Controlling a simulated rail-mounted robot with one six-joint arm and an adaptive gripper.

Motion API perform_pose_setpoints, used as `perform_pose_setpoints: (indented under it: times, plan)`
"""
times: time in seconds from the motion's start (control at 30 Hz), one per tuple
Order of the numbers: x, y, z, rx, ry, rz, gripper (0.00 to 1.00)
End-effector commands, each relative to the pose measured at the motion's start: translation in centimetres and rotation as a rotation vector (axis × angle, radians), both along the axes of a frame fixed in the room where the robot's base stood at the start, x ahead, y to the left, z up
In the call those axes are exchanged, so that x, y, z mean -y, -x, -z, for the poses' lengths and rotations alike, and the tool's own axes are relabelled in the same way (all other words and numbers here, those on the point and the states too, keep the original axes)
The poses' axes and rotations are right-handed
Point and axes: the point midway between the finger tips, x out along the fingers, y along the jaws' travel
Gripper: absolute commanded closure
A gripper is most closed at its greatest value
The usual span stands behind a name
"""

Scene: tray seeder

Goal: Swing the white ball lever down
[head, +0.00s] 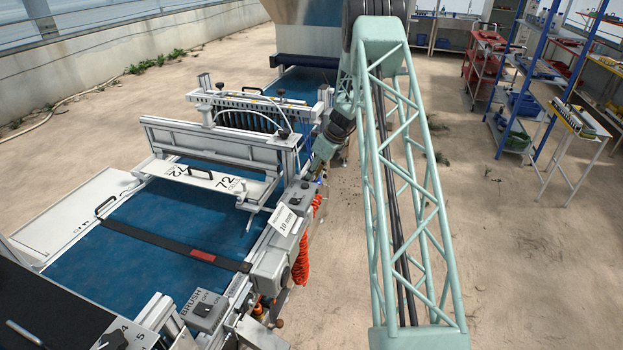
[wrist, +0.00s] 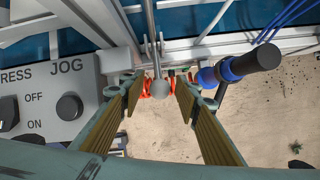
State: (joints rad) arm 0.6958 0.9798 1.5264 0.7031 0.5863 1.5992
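The white ball (wrist: 158,87) looks light grey in the wrist view. It sits at the near end of a thin metal lever rod (wrist: 151,30) that runs up the picture to the machine's edge. My gripper (wrist: 159,80) is open, with one finger on each side of the ball. Gaps show between the ball and both fingers, so it is not held. In the head view my gripper (head: 313,170) is at the right side rail of the machine, partly hidden by my arm. I cannot make out the ball lever there.
A grey JOG panel (wrist: 50,95) with black knobs lies close left of the fingers. A black and blue cylinder (wrist: 240,66) is close on the right. Orange coiled hoses (head: 301,258) hang from the machine (head: 215,200).

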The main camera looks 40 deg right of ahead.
Motion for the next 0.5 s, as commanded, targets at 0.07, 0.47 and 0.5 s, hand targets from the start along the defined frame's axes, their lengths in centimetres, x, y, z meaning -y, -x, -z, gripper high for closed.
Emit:
perform_pose_setpoints:
  times: [0.07,0.47,0.5]
  plan:
    - [-0.01,-0.02,0.02,0.000,0.000,0.000,0.70]
    - [-0.02,-0.01,0.01,0.000,0.000,0.000,0.90]
    - [-0.02,-0.01,0.01,0.000,0.000,0.000,0.94]
